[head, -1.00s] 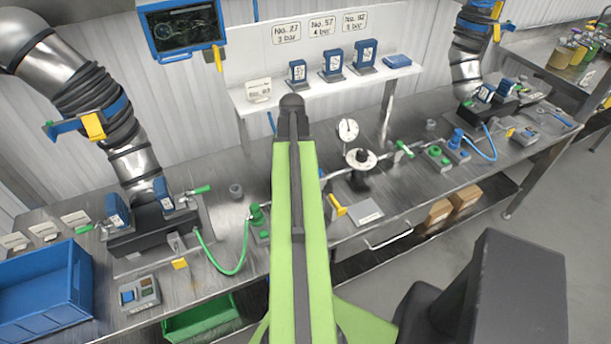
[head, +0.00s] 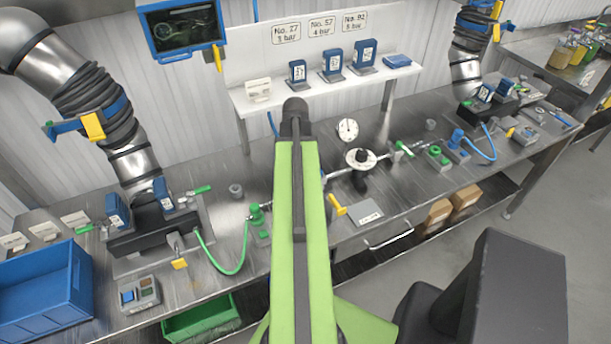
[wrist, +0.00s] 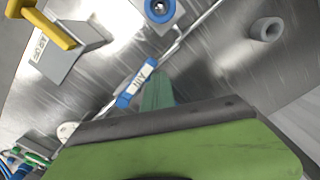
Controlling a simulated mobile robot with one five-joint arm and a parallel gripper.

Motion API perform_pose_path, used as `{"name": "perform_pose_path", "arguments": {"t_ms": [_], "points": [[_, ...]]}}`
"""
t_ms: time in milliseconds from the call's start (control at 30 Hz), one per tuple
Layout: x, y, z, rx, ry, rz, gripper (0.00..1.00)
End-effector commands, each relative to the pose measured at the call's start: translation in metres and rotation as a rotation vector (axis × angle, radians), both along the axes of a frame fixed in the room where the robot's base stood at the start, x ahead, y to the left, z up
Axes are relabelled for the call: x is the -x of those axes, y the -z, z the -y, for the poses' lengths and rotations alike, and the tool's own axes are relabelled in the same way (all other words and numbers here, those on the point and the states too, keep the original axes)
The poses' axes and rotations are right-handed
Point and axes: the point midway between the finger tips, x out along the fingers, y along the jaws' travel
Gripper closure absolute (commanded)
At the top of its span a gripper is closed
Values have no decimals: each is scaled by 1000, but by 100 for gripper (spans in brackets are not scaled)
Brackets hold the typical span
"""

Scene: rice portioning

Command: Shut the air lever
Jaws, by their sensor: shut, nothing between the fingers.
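A yellow lever (head: 337,205) stands at the bench's front edge beside a grey plate (head: 367,218), just right of my arm in the head view. In the wrist view the yellow lever (wrist: 45,24) is at the upper left, lying over the labelled grey plate (wrist: 66,52). A pipe with a blue-edged AIR tag (wrist: 137,83) runs diagonally through the middle. My gripper (wrist: 158,90) is shut and empty, its tip close to the tag in the picture and apart from the lever; I cannot tell if it touches the pipe. My own arm hides the gripper in the head view.
A green fitting (head: 257,214) with a green hose (head: 240,262) is left of my arm. A blue crate (head: 45,288) stands at the far left. Bare steel lies between the hose and the grey cup (head: 236,190).

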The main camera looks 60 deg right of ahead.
Motion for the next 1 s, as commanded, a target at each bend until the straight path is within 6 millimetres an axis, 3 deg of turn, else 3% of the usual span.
{"name": "perform_pose_path", "arguments": {"t_ms": [1000], "points": [[24,0,-15,-1,1,-1,100]]}}
